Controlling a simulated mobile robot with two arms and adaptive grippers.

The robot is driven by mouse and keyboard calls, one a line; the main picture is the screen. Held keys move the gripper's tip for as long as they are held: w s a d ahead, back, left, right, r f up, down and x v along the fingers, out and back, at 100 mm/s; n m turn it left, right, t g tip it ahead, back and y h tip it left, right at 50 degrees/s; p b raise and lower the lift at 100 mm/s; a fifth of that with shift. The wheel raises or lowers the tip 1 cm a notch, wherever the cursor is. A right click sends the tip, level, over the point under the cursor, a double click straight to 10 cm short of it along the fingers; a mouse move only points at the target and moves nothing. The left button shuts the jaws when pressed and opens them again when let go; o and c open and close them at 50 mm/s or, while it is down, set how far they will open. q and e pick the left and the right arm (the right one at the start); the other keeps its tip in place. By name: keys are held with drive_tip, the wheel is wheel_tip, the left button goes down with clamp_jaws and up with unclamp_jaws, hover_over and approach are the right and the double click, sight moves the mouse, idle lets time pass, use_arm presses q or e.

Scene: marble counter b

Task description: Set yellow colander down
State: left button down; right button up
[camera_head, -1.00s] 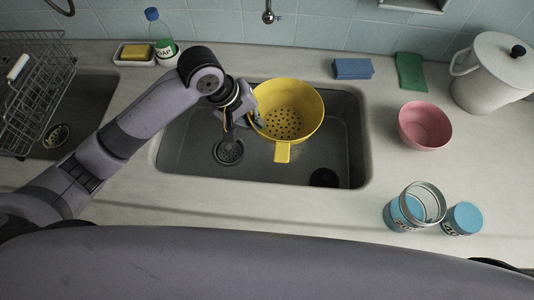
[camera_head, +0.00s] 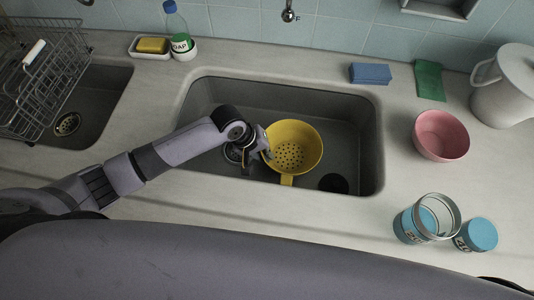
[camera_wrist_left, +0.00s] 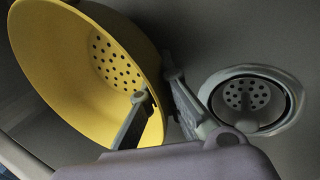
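The yellow colander (camera_head: 309,151) is low inside the right sink basin, bowl up, its handle toward me. It looks level and at or near the basin floor; its underside is hidden. My left gripper (camera_head: 259,147) is at the colander's left side. In the left wrist view the gripper (camera_wrist_left: 156,84) straddles the wall of the colander (camera_wrist_left: 70,65). One finger is inside the bowl and the other outside. The fingers stand apart, with a gap between the rim and the lower part of the outer finger. Contact at the tips is unclear. My right gripper is not in view.
One drain (camera_wrist_left: 250,97) is near the gripper; a dark opening (camera_head: 333,183) is at right.

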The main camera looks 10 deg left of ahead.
use_arm(q)
drive_tip(key=shift+f, duration=0.1)
drive_tip(key=c, duration=1.8)
unclamp_jaws()
drive_tip(key=p+v, duration=0.1)
drive_tip(key=v, duration=1.1)
